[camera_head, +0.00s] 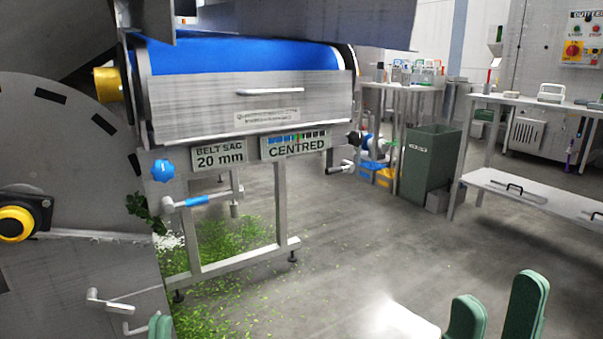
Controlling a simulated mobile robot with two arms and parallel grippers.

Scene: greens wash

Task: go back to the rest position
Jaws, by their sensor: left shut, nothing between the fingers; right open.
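My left gripper (160,327) shows only as a green fingertip at the bottom edge, left of centre. It is shut with nothing in it, in front of the lower part of the steel machine. My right gripper (496,308) is at the bottom right. Its two green fingers stand upright and apart, open and empty, over the grey floor.
A conveyor with a blue belt (235,55) and steel frame stands ahead left; its signs read "BELT SAG 20 mm" and "CENTRED". Cut greens (225,250) litter the floor beneath. A green bin (428,160) and a steel table (545,200) stand right. The middle floor is clear.

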